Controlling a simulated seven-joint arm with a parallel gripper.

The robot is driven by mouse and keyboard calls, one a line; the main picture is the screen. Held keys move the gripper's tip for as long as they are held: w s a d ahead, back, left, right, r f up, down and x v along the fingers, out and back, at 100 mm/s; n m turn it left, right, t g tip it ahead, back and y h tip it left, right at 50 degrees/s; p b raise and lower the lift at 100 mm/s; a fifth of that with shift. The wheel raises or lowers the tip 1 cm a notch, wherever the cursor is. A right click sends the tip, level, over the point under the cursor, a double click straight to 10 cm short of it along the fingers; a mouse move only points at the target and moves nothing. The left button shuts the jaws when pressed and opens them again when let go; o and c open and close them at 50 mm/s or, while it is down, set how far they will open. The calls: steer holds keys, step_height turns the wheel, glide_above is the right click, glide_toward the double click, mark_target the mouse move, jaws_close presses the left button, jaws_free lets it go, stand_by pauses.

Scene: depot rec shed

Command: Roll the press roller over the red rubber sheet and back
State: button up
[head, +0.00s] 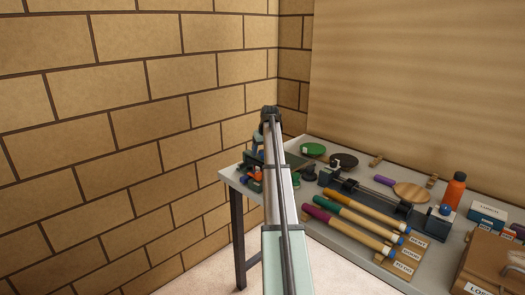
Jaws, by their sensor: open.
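My arm runs up the middle of the head view and bends at its dark far end, above the left end of the workbench (317,241). My gripper cannot be made out; the arm and the clutter behind it hide that spot. I cannot make out a red rubber sheet. A dark fixture (411,214) with a metal bar lies along the bench, right of my arm; I cannot tell whether it is the press roller. Small orange and blue items (255,176) sit at the left end of the bench, partly behind my arm.
A green paddle (313,150), a black paddle (343,160) and a wooden paddle (411,192) lie behind. An orange bottle (454,191) and boxes stand at right. A brick wall (130,130) closes the left side.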

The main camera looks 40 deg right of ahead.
steer(key=v, duration=1.3)
steer(key=shift+s+r, duration=0.25)
steer(key=shift+r, duration=0.1)
steer(key=x, duration=1.4)
steer(key=shift+w+d+r, duration=0.1)
steer(key=shift+d, duration=0.15)
jaws_close()
stand_by(0.3)
